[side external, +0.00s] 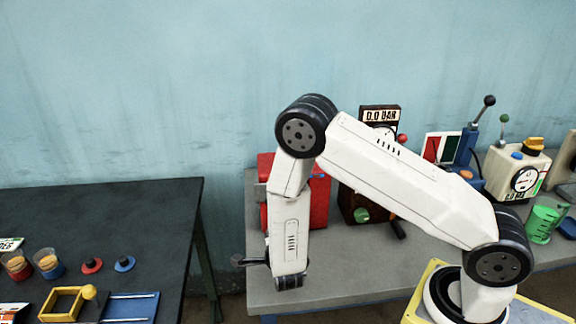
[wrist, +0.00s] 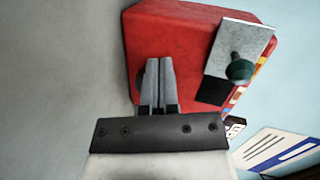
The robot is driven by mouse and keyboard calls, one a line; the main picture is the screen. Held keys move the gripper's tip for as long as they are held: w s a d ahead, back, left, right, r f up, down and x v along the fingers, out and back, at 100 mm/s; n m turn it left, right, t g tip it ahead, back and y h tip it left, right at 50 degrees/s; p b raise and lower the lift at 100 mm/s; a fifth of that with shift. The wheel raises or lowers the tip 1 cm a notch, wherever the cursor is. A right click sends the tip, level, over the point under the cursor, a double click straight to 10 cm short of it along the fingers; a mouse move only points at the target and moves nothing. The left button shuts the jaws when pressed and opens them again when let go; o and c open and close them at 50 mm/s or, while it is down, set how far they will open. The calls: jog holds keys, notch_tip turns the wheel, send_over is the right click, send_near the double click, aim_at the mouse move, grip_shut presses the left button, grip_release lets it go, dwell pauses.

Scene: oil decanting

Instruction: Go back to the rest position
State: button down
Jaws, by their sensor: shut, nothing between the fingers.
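My gripper (wrist: 158,65) is shut and empty in the wrist view. Its two grey fingers lie together in front of a red box (wrist: 185,30), and I cannot tell whether they touch it. In the side view my arm is bent over the grey bench, with its last link hanging down near the bench's left end. The red box (side external: 321,200) stands partly hidden behind that link.
The grey bench (side external: 350,279) carries a dark red gauge unit (side external: 361,204), a cream dial unit (side external: 518,172) and a green beaker (side external: 543,221). A dark table (side external: 100,225) at left holds two cups and a yellow frame (side external: 49,304). A gap separates table and bench.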

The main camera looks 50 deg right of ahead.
jog(key=s+a+r+n+g+y, duration=0.2)
jog(key=a+r+n+g+y, duration=0.15)
jog(key=r+n+y, duration=0.6)
jog(key=s+r+n+g, duration=0.1)
jog(key=s+n+g, duration=0.1)
jog(key=s+n, duration=0.5)
jog(key=s+d+r+n+g, duration=0.1)
jog(key=s+r+n+g, duration=0.1)
jog(key=s+n, duration=0.5)
jog(key=shift+s+d+r+g, duration=0.15)
jog(key=shift+s+r+g, duration=0.05)
jog(key=shift+g, duration=0.65)
jog(key=shift+w, duration=0.1)
